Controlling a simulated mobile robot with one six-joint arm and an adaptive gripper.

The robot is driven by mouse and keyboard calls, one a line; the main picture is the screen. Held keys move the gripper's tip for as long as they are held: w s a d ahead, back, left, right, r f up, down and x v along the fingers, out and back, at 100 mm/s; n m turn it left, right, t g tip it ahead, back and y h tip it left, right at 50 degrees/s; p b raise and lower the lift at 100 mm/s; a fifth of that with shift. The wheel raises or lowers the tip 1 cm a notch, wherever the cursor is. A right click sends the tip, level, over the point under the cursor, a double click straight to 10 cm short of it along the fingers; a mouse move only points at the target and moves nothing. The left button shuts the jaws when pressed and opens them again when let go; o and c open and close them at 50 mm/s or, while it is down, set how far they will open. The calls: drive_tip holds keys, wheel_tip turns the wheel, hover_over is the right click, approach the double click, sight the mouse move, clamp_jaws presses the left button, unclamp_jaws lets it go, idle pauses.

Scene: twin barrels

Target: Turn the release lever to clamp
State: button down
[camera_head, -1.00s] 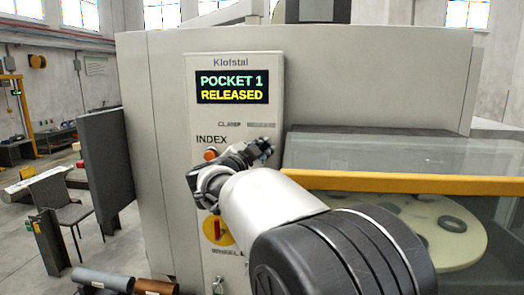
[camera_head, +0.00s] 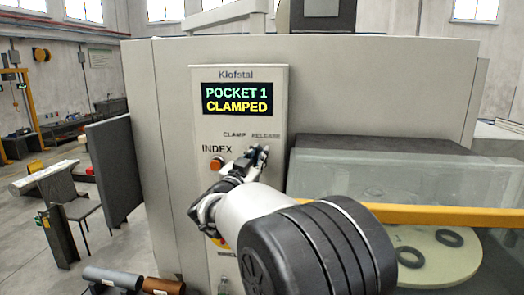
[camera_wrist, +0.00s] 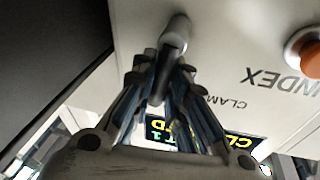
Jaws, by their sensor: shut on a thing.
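The release lever (camera_wrist: 172,48) shows in the wrist view as a grey handle between the fingers of my gripper (camera_wrist: 163,75), which is shut on it. In the head view my gripper (camera_head: 257,155) is at the panel, just below the CLAMP and RELEASE labels. The lever is hidden there by the fingers. The display (camera_head: 238,98) above reads POCKET 1 CLAMPED.
An orange INDEX button (camera_head: 217,163) sits on the panel left of my gripper. A yellow rail (camera_head: 420,214) crosses a glass guard to the right, with a round pale table (camera_head: 445,262) behind it. A grey panel (camera_head: 115,170) stands at the left.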

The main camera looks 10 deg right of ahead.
drive_tip(key=n, duration=0.2)
drive_tip(key=a+n+t+p, duration=0.1)
drive_tip(key=n, duration=0.2)
drive_tip(key=shift+w+a+n+y, duration=0.25)
drive_tip(key=shift+a+n+y, duration=0.05)
drive_tip(key=shift+a+y, duration=0.1)
drive_tip(key=shift+w+a+f+n+t+y+p, duration=0.15)
drive_tip(key=shift+a+n+t+y, duration=0.25)
drive_tip(key=shift+n, duration=0.95)
drive_tip(key=shift+w+a+f+n+t+y+p, duration=0.1)
drive_tip(key=shift+a+f+n+t+y, duration=0.35)
drive_tip(key=shift+n, duration=0.95)
drive_tip(key=shift+w+a+n+t+y+p, duration=0.1)
drive_tip(key=shift+n+t+y, duration=0.3)
drive_tip(key=shift+n, duration=0.95)
drive_tip(key=c, duration=1.6)
unclamp_jaws()
drive_tip(key=shift+o, duration=0.2)
drive_tip(key=v, duration=1.2)
drive_tip(key=shift+r, duration=0.2)
